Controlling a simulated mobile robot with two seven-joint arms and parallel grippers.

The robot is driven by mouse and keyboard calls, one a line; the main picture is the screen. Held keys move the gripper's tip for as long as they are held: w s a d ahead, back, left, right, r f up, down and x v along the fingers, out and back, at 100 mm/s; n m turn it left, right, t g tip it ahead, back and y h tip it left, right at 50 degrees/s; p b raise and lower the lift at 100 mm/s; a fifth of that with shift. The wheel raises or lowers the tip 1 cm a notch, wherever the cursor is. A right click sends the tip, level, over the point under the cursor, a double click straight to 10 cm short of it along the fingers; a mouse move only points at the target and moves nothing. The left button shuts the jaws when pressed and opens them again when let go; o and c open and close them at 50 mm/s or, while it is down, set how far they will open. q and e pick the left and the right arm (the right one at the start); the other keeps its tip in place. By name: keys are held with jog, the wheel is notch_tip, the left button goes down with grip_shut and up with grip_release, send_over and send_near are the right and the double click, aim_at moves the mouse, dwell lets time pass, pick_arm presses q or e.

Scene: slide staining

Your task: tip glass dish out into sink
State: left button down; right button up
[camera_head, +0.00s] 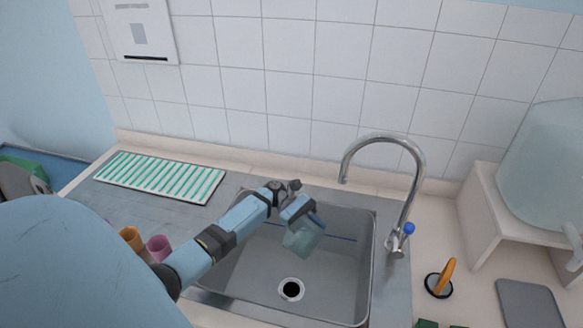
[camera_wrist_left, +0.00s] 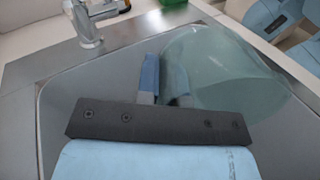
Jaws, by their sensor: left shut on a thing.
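The glass dish (camera_head: 302,242) is pale, see-through and tilted, held over the sink basin in the head view. It also shows large in the left wrist view (camera_wrist_left: 225,68). My left gripper (camera_head: 312,221) is shut on the dish near its edge; its fingers (camera_wrist_left: 163,80) show against the glass in the wrist view. The steel sink (camera_head: 340,285) lies below, with a round drain (camera_head: 291,289) in its floor. I cannot tell whether any liquid is in the dish. My right gripper is not in view in the head camera.
A curved steel tap (camera_head: 412,180) stands at the sink's back right. A green-and-white ribbed rack (camera_head: 160,178) lies on the left drainboard. Pink and orange cups (camera_head: 159,247) stand near my left arm. A large clear tank (camera_head: 545,165) sits on a shelf at right.

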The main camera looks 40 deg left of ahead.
pick_arm(q)
jog(key=shift+d+f+y, duration=0.35)
jog(key=shift+y, duration=0.35)
jog(key=d+f+y+p, duration=0.6)
jog(key=d+f+y, duration=0.2)
jog(key=y, duration=0.7)
jog(key=shift+w+d+f+n+g+y, duration=0.3)
jog(key=shift+d+f+y, duration=0.1)
jog(key=shift+d, duration=0.4)
